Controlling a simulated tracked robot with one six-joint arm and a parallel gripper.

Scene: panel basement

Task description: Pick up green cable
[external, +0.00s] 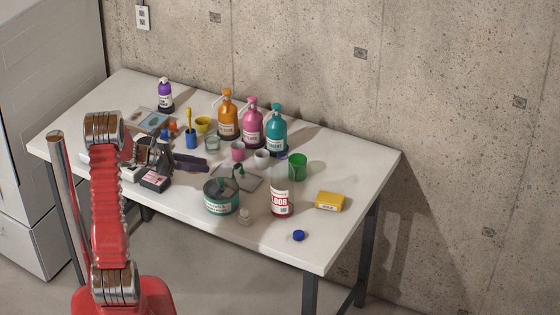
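A small dark green curved piece (239,171), possibly the green cable, shows near the middle of the table, just behind a round green tub (221,197) with a pale label. It is too small to tell its full shape, and whether it touches the tub is unclear. My gripper (206,166) is over the table to the left of this piece, apart from it, with its dark fingers pointing right. Its finger gap is not clear from this angle, and nothing is visibly held.
Orange (228,116), pink (252,126) and teal (276,131) bottles stand behind. A red-labelled bottle (281,199), green cup (298,167), yellow box (329,201) and blue cap (298,236) are to the right. A small clear jar (244,217) stands in front. The table's right end is mostly clear.

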